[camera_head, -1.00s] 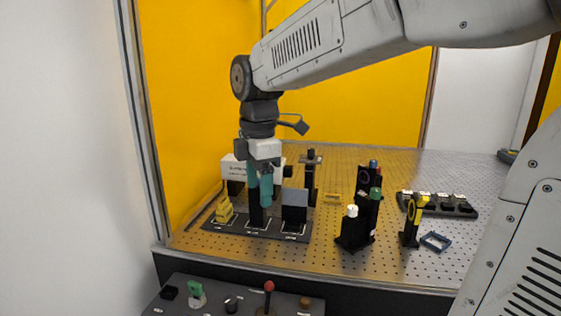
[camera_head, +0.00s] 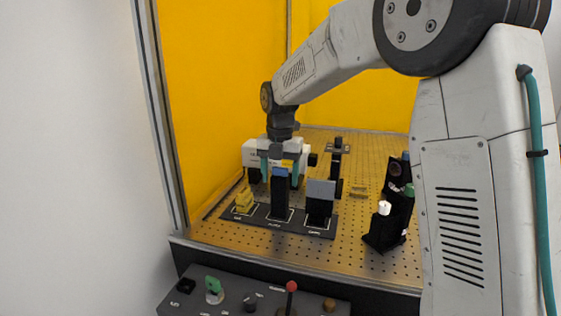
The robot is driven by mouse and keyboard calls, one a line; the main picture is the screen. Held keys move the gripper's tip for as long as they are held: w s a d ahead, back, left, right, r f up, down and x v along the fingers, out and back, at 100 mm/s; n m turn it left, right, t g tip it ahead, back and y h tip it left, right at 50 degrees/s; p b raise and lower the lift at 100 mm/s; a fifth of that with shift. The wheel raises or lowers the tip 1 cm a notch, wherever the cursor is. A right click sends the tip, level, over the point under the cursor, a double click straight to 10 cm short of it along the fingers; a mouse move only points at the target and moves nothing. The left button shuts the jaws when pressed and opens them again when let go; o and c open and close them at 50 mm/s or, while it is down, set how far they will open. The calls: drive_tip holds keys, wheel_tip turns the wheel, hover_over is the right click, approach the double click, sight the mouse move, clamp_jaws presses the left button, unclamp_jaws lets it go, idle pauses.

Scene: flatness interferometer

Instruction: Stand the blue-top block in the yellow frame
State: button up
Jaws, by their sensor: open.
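The blue-top block (camera_head: 280,198), tall and black with a blue cap, stands upright in the middle place of the black tray (camera_head: 262,221). My gripper (camera_head: 280,176) points down over it, its two teal fingers apart. In the picture one finger is at each side of the block's blue top; I cannot tell whether they touch it. A small yellow outline lying flat on the perforated table, the yellow frame (camera_head: 358,191), is to the right of the tray and looks empty.
A yellow stepped block (camera_head: 244,200) and a black block with a grey plate (camera_head: 320,202) flank the blue-top block on the tray. A dark post (camera_head: 337,165) stands behind. A white-topped black mount (camera_head: 383,230) stands right. A control panel (camera_head: 250,298) is in front.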

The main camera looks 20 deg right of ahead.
drive_tip(key=shift+f, duration=0.9)
drive_tip(key=c, duration=1.3)
drive_tip(key=shift+o, duration=0.2)
drive_tip(key=shift+r, duration=3.15)
